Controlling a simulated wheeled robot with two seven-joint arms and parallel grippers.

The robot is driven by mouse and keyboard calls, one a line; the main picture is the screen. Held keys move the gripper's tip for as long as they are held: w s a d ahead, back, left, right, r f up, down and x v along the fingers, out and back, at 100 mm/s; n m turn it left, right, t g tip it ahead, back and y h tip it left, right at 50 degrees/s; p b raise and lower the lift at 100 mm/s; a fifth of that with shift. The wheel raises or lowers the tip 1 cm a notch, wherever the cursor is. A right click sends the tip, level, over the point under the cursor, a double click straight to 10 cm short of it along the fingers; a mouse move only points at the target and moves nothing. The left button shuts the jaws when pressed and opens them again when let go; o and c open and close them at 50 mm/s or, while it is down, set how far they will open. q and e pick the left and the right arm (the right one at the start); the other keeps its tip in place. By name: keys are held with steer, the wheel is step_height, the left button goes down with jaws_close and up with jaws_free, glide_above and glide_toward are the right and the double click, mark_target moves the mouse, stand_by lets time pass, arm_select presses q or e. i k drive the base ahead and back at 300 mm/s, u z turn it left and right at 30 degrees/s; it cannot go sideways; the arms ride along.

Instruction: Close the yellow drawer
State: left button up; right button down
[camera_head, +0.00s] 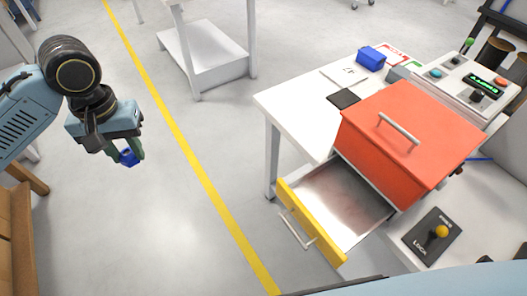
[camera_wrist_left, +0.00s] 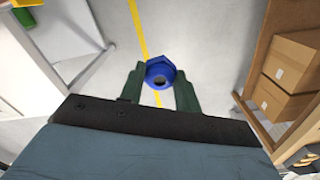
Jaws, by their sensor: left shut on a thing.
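The yellow drawer (camera_head: 311,222) stands pulled out below the red-orange box (camera_head: 410,135) at the right of the head view. Its metal tray is empty and its handle (camera_head: 296,230) faces the lower left. My left gripper (camera_head: 131,156) is at the left, above the floor and well apart from the drawer. It is shut on a blue hexagonal nut (camera_wrist_left: 161,73), which sits between its green fingers in the left wrist view. My right gripper is not in view.
A white table (camera_head: 290,100) carries the box, a blue block (camera_head: 371,57) and a control panel (camera_head: 470,80). Cardboard boxes (camera_wrist_left: 290,60) stand on a wooden shelf. The floor between gripper and drawer is clear.

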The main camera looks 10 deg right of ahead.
mark_target(338, 209)
steer(key=u, duration=0.1)
steer(key=k, duration=0.9)
steer(key=z, duration=0.5)
